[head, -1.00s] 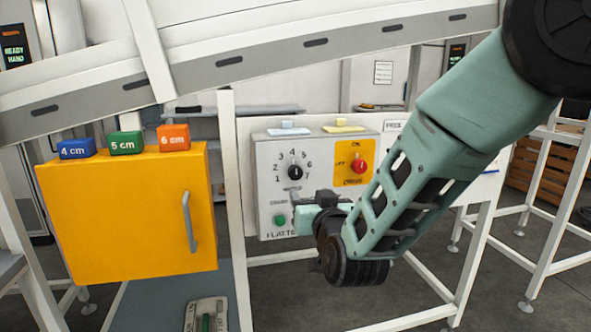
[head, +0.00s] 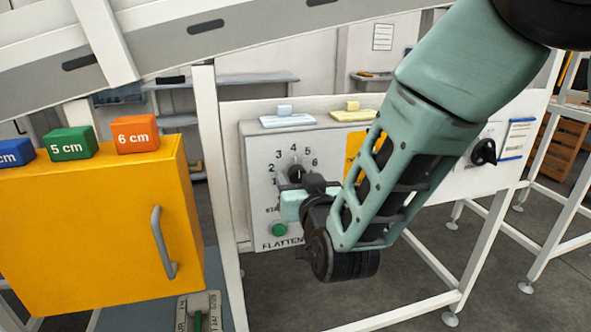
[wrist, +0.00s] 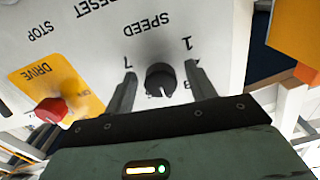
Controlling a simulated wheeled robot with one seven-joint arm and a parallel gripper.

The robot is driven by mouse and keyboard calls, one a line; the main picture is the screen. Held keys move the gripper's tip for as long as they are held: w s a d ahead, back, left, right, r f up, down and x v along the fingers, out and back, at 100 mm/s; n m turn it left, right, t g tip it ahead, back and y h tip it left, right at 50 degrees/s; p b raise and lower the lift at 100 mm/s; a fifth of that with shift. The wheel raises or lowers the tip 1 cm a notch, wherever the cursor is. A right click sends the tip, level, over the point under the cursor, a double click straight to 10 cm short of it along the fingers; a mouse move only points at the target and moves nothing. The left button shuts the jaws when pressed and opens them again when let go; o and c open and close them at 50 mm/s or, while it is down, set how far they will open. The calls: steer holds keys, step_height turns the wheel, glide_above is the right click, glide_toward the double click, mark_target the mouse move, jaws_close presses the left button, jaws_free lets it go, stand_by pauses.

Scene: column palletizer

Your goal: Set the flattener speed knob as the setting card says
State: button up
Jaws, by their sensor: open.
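The black flattener speed knob (head: 296,172) sits on the grey control panel (head: 262,150), with numbers arced around it. In the wrist view the panel is upside down, and the knob (wrist: 160,79) lies between the two spread fingers of my gripper (wrist: 160,71). The fingers show gaps to the knob on both sides, so it is not gripped. The knob's pale mark points down in that view, roughly toward the middle of the scale; my gripper hides the numbers there. A blue-edged card (head: 517,138) hangs at the right; its writing is unreadable and I cannot tell if it is the setting card.
The red drive knob (wrist: 48,110) on a yellow plate is beside the speed knob. A green button (head: 279,230) is below. A yellow cabinet (head: 90,230) with a handle and coloured blocks stands left. A second black knob (head: 484,151) is at the right.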

steer(key=shift+w, duration=0.1)
steer(key=c, duration=1)
steer(key=shift+o, duration=0.2)
steer(key=shift+m+b, duration=0.3)
steer(key=shift+b, duration=0.15)
steer(key=m+b, duration=0.1)
steer(key=b, duration=0.1)
steer(key=m+b, duration=0.2)
steer(key=b, duration=0.1)
steer(key=shift+f, duration=0.25)
steer(key=m+b, duration=0.2)
steer(key=b, duration=0.1)
steer(key=shift+a+r, duration=0.1)
steer(key=shift+r+m+b, duration=0.15)
steer(key=shift+m+b, duration=0.9)
steer(key=shift+m, duration=0.05)
